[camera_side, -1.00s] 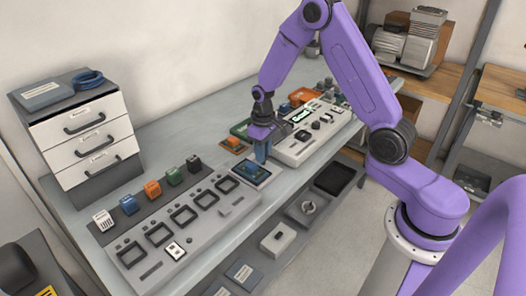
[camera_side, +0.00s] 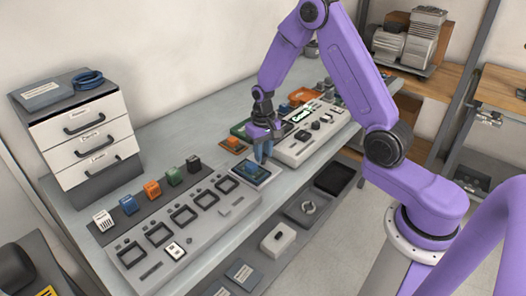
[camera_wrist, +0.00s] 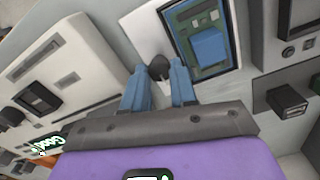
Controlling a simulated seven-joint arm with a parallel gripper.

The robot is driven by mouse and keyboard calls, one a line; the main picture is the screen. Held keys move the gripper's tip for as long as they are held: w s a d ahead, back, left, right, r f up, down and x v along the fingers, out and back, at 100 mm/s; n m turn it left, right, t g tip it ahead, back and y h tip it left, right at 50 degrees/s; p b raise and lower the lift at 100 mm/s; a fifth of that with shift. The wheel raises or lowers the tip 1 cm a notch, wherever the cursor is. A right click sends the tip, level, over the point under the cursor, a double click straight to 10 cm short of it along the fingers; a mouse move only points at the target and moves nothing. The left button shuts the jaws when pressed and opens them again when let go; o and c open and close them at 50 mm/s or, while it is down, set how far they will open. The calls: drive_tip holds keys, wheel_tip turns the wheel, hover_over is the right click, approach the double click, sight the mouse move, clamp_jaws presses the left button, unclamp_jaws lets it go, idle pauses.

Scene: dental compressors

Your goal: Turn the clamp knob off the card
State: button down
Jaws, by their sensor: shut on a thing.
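The card (camera_wrist: 203,38), a green board with a blue block, lies in a pale holder in the wrist view; it also shows in the side view (camera_side: 250,172). The dark clamp knob (camera_wrist: 158,67) stands beside the card's edge in the wrist view. My gripper (camera_wrist: 158,74) has blue fingers on either side of the knob and is shut on it. In the side view my gripper (camera_side: 263,155) points down at the holder's far right edge, and its fingers hide the knob. The wrist view does not clearly show whether the knob overlaps the card.
A grey panel with several square frames (camera_side: 183,214) lies left of the holder. A light console with a lit green display (camera_side: 301,115) stands close on the right. Several coloured blocks (camera_side: 152,188) sit in a row behind the panel. A drawer unit (camera_side: 93,137) stands far left.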

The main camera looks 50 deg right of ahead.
drive_tip(key=c, duration=0.9)
unclamp_jaws()
drive_tip(key=shift+r, duration=0.15)
wheel_tip(320, 180, up, 17)
drive_tip(key=shift+r, duration=0.1)
drive_tip(key=s+a+n, duration=0.6)
drive_tip(key=s, duration=0.4)
drive_tip(key=s+a+n, duration=0.5)
drive_tip(key=s, duration=0.6)
drive_tip(key=s+d+f+n, duration=0.1)
drive_tip(key=s+n, duration=0.3)
drive_tip(key=s, duration=0.6)
drive_tip(key=shift+s+d+f+n, duration=0.15)
drive_tip(key=shift+d+f+n, duration=0.15)
drive_tip(key=shift+n, duration=0.1)
